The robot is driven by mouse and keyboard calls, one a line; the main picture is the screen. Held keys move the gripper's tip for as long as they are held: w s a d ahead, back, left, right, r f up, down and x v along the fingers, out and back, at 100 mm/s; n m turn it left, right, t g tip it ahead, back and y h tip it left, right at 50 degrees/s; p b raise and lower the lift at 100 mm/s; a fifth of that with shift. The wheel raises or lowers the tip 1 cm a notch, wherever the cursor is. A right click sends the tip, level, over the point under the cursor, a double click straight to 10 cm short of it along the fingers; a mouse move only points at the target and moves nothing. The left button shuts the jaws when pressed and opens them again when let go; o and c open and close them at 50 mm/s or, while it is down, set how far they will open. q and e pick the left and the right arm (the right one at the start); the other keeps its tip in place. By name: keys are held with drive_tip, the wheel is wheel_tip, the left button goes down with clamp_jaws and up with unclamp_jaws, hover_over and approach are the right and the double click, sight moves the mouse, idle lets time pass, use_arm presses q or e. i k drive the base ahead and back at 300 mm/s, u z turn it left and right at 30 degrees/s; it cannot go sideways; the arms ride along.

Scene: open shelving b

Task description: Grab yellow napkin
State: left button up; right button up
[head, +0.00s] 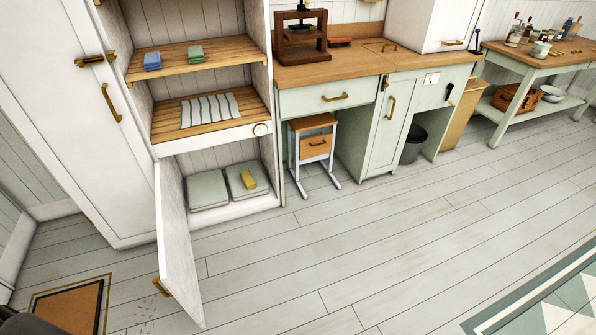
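A small yellow folded cloth (248,180), which looks like the yellow napkin, lies on the right one of two grey-green folded pads (246,189) in the bottom compartment of a white cupboard. The low cupboard door (177,235) is swung open toward me on the left side of that compartment. Neither of my grippers shows in the head view. A dark rounded shape at the bottom left corner is too cropped to identify.
Slatted shelves above hold blue (152,61) and green (195,54) folded cloths and a striped cloth (209,110). A small stool (313,142) stands right of the cupboard. The plank floor (330,245) ahead is clear; a mat (72,306) lies bottom left.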

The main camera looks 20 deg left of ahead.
sight(247, 178)
drive_tip(key=z, duration=0.65)
drive_tip(key=i, duration=2.05)
drive_tip(key=u, duration=0.15)
